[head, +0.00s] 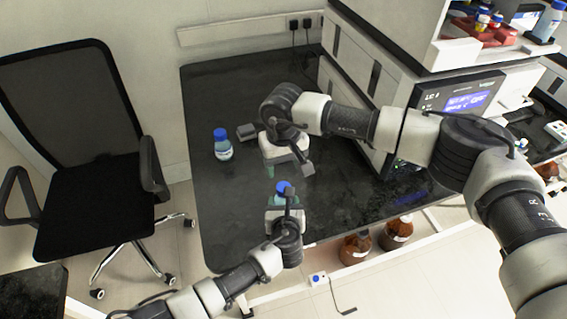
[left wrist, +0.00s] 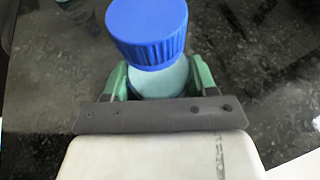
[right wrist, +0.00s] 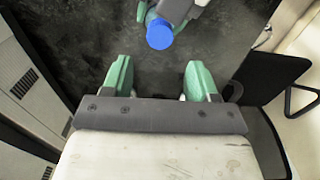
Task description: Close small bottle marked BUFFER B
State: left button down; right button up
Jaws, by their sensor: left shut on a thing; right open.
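My left gripper (head: 283,197) is shut on a small bottle with a ribbed blue cap (left wrist: 148,30). The bottle's pale blue-green body (left wrist: 165,82) sits between the green fingers in the left wrist view. The cap sits on the bottle's top; whether it is tight I cannot tell. No label is readable, so the BUFFER B marking cannot be confirmed. The blue cap also shows in the right wrist view (right wrist: 160,34). My right gripper (right wrist: 158,68) is open and empty, close to the held bottle, with the cap just beyond its fingertips in the right wrist view.
A second bottle with a blue cap (head: 222,145) stands on the dark bench (head: 225,205) to the left. A lab instrument (head: 455,100) bounds the right side. A chair (head: 85,190) stands at left. The bench's front left is clear.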

aim_at(284, 185)
jog(key=shift+f, duration=4.05)
jog(key=c, duration=0.9)
jog(key=m, duration=0.6)
jog(key=shift+m, duration=0.3)
jog(key=o, duration=1)
